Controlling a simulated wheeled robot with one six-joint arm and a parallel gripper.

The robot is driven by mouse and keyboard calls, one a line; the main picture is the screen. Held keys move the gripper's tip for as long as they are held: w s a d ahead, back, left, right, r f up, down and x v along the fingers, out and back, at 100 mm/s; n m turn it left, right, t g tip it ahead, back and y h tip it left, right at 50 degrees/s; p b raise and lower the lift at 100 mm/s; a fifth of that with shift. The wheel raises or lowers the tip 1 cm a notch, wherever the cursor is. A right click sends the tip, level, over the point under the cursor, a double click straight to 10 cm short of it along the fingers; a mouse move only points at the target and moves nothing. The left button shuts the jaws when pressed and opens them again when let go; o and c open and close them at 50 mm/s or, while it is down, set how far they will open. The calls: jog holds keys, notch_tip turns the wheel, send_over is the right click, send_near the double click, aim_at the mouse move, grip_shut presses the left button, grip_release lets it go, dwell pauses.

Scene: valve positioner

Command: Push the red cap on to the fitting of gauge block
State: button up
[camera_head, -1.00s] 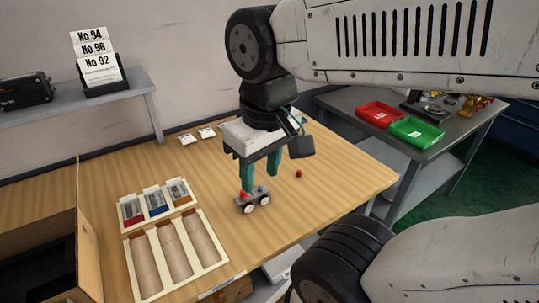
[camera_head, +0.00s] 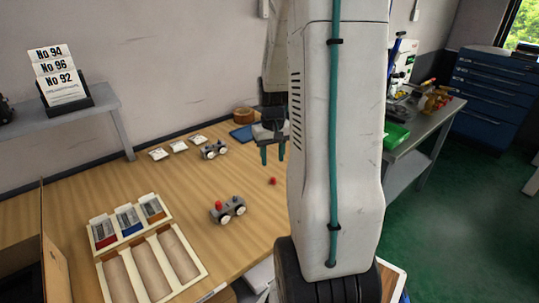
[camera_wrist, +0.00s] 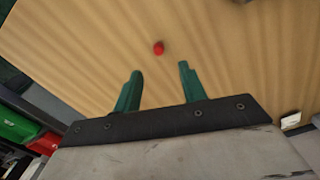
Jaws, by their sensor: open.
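A small loose red cap (camera_head: 273,181) lies on the wooden table; it also shows in the wrist view (camera_wrist: 158,48), just beyond my fingertips. A grey gauge block (camera_head: 229,210) with white round gauges stands nearer the front, and a red cap (camera_head: 217,205) sits on its left fitting. A second grey gauge block (camera_head: 214,150) stands farther back. My gripper (camera_head: 272,160) points down with its green fingers apart and empty, behind the loose cap in the head view. The gripper in the wrist view (camera_wrist: 160,70) holds nothing.
An organiser with small bins (camera_head: 129,219) and a slotted tray (camera_head: 152,267) are at front left. White packets (camera_head: 178,147), a blue item (camera_head: 241,133) and a tape roll (camera_head: 243,114) lie at the back. A green tray (camera_head: 397,134) is on the right bench. My arm hides the table's right side.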

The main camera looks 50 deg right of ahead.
aim_at(273, 178)
notch_tip(273, 178, down, 8)
jog(key=shift+d, duration=0.15)
dwell(0.3)
grip_shut()
dwell(0.4)
